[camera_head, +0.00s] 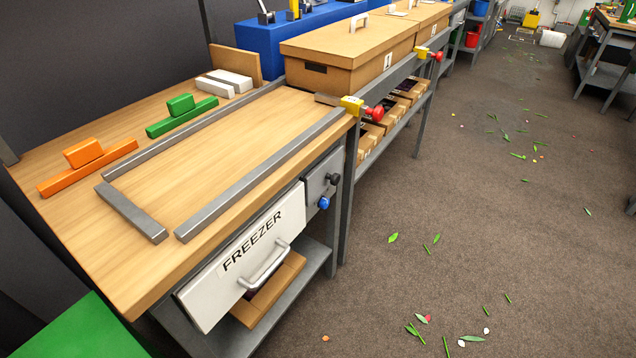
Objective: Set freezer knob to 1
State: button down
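A white drawer front (215,286) with the word FREEZER and a pale bar handle (264,266) is set under the front edge of the wooden workbench (215,165). To its right is a grey panel (318,178) with a black knob (333,179) above and a blue knob (323,202) below. No numbers can be read beside the knobs, so their settings cannot be told. Which knob belongs to the freezer is not marked legibly. My gripper is not in view.
Metal bars, orange blocks (84,152) and green blocks (181,104) lie on the bench. A lidded wooden box (350,45) and yellow-red clamps (362,108) are farther back.

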aim_at(325, 201)
jog(key=i+j+z, duration=0.3)
jog(key=i+j, duration=0.55)
jog(key=i, duration=0.05)
